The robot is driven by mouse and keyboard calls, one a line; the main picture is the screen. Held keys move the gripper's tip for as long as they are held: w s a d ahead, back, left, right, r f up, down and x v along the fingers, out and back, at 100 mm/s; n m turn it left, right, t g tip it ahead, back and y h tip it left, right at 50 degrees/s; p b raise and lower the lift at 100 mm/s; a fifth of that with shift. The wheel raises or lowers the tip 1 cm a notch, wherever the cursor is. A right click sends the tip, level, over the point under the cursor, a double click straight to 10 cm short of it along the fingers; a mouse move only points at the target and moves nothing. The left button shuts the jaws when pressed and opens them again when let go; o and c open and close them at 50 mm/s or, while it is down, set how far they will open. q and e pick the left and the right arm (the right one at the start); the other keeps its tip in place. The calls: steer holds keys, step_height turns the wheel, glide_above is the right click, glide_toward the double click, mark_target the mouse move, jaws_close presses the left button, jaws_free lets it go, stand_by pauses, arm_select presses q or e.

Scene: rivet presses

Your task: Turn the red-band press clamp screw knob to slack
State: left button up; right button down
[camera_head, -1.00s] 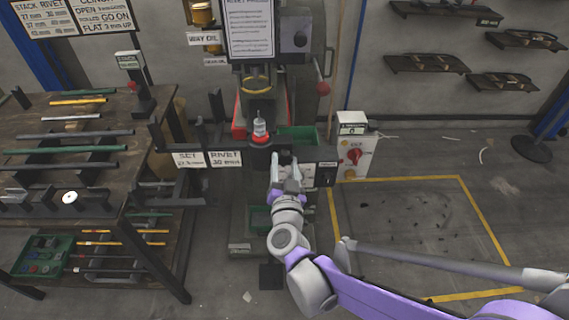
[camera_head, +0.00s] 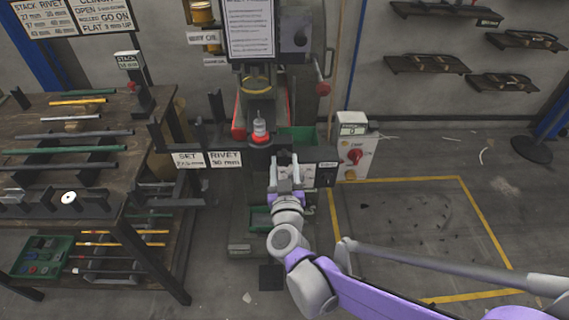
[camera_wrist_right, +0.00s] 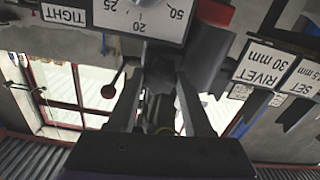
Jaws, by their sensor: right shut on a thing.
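The press (camera_head: 258,85) stands at the middle back in the head view, with red edging on its body and a red collar (camera_head: 260,136) under a pale cylinder on its front. My right gripper (camera_head: 284,163) is at the press front, just below and right of this collar. In the right wrist view its two fingers (camera_wrist_right: 160,80) close in on a dark knob (camera_wrist_right: 158,70) below a white dial plate (camera_wrist_right: 140,18). The fingers hide part of the knob, and its turn angle cannot be read. A "TIGHT" label (camera_wrist_right: 65,15) is left of the dial. My left gripper is not in view.
"SET" and "RIVET" labels (camera_head: 206,160) sit left of the knob area. A control box (camera_head: 354,158) with a red switch stands on the right. A workbench (camera_head: 85,140) with rods is on the left. The yellow-marked floor (camera_head: 410,225) at right is mostly clear.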

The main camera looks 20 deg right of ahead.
steer(key=shift+c, duration=1.5)
jaws_free()
steer(key=shift+s, duration=0.1)
steer(key=p+v, duration=0.1)
steer(key=v, duration=0.9)
steer(key=shift+s+a, duration=0.2)
steer(key=shift+s, duration=0.1)
